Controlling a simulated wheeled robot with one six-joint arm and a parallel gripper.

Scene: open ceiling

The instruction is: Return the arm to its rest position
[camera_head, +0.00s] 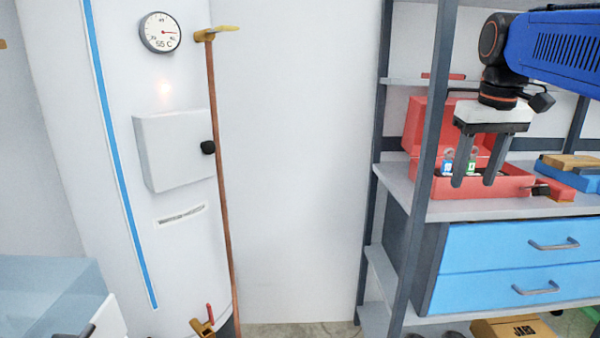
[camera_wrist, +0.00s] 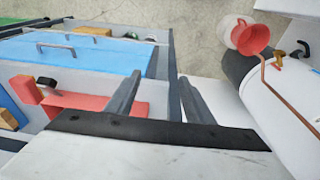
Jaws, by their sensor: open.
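My gripper (camera_head: 476,180) hangs from my blue arm at the upper right of the head view, fingers pointing down. Its two dark fingers are apart with nothing between them. It is in front of the shelf with the open red toolbox (camera_head: 490,188), and the fingers overlap the toolbox in the picture; I cannot tell the gap between them. In the wrist view my gripper (camera_wrist: 158,85) shows its two fingers spread and empty.
A grey metal shelf (camera_head: 398,188) with blue drawers (camera_head: 515,262) stands at right. A white water heater (camera_head: 165,80) with a gauge and copper pipe (camera_head: 222,180) stands left. Bare wall (camera_head: 295,150) lies between. A red bucket-like object (camera_wrist: 248,36) shows in the wrist view.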

